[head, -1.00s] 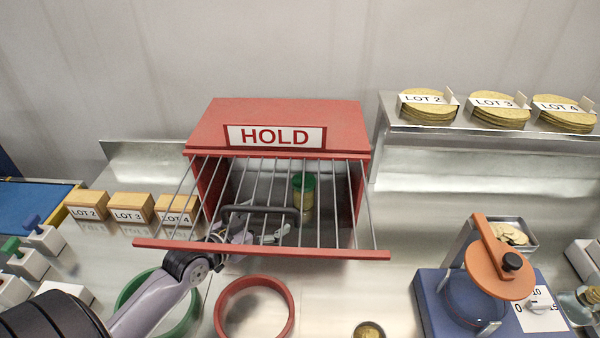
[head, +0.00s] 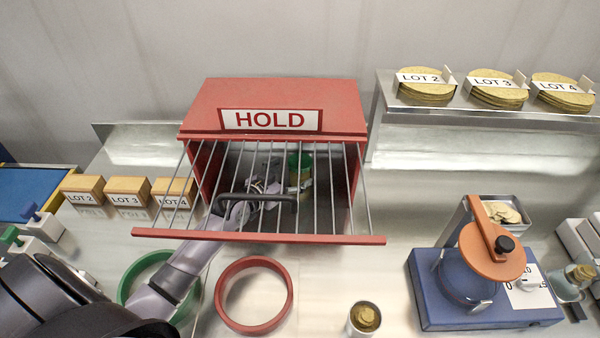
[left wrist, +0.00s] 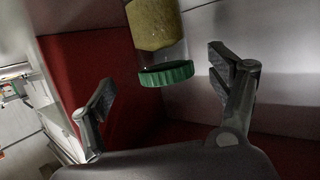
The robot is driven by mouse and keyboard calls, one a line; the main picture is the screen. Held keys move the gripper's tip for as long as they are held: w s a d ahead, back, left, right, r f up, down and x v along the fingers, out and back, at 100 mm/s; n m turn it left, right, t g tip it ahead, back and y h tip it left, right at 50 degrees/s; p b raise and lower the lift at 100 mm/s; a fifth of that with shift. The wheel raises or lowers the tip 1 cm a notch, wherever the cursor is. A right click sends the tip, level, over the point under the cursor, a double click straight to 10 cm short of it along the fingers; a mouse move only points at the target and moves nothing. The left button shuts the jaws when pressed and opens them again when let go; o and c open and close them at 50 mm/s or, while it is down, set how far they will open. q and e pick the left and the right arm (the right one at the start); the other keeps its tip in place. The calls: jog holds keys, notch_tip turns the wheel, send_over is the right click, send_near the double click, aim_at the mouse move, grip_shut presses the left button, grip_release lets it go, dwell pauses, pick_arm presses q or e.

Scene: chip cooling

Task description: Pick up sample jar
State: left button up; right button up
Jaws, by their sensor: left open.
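The sample jar (head: 306,181), clear with yellow contents and a green lid, stands inside the red HOLD box (head: 345,122), seen through the raised bar grille (head: 335,190). In the left wrist view the jar (left wrist: 155,28) appears lid-down, its top cut off by the frame edge. My left gripper (head: 288,186) reaches under the grille into the box, close beside the jar. In the left wrist view its open fingers (left wrist: 163,72) lie on either side of the jar's lid end, with gaps showing. My right gripper is not in view.
The grille with its dark handle (head: 256,198) hangs over my left arm, and red box walls are close around the gripper. Green (head: 130,284) and red rings (head: 221,300), an open tin (head: 364,319) and a blue device (head: 440,310) stand in front.

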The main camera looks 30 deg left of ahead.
pick_arm(q)
jog(key=shift+a+p+x, duration=0.2)
jog(key=shift+p+x, duration=0.3)
jog(key=shift+x, duration=2.3)
jog(key=shift+r, duration=0.1)
jog(key=shift+c, duration=0.2)
jog(key=c, duration=1.2)
